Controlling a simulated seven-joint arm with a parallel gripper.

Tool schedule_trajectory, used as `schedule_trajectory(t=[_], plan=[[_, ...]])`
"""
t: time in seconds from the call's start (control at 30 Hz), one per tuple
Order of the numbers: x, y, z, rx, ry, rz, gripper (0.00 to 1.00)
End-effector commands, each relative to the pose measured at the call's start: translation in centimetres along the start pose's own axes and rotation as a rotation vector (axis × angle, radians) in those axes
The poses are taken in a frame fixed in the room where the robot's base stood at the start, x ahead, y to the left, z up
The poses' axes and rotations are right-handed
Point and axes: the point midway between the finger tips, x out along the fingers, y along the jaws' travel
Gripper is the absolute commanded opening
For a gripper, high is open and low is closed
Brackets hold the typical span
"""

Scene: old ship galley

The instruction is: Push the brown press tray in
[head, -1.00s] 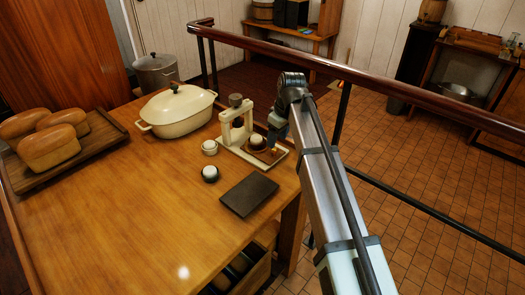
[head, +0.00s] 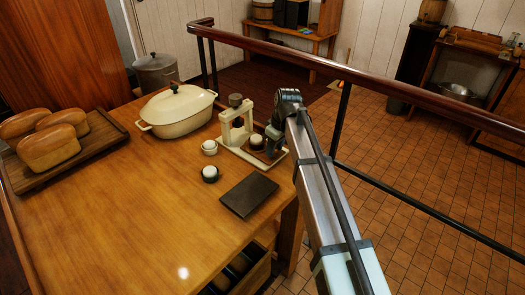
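The cream press (head: 228,128) stands on the wooden table, with an upright frame and a dark knob on top. The brown press tray (head: 262,160) lies low at its right front side, partly hidden by my gripper. A white-topped round piece (head: 256,142) sits on the tray. My gripper (head: 272,148) is at the tray's right end, pointing down; its fingertips are small and mostly hidden, so I cannot tell if they touch the tray or are open.
A dark flat slab (head: 248,195) lies in front. A cream lidded pot (head: 178,110) stands behind left, and a board with loaves (head: 55,150) lies at far left. A rail (head: 360,75) runs behind my arm.

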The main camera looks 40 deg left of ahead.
Motion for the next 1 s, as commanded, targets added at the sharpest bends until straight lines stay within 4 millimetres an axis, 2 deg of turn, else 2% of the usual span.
schedule_trajectory(t=[0.03,0.37,0.57,1.0], plan=[[0.0,0.0,0.0,0.000,0.000,0.000,0.34],[0.0,0.0,0.0,0.000,0.000,0.000,0.03],[0.0,0.0,-0.3,0.000,0.000,0.000,0.03],[0.5,0.1,-2.6,-0.001,0.001,0.000,0.03]])
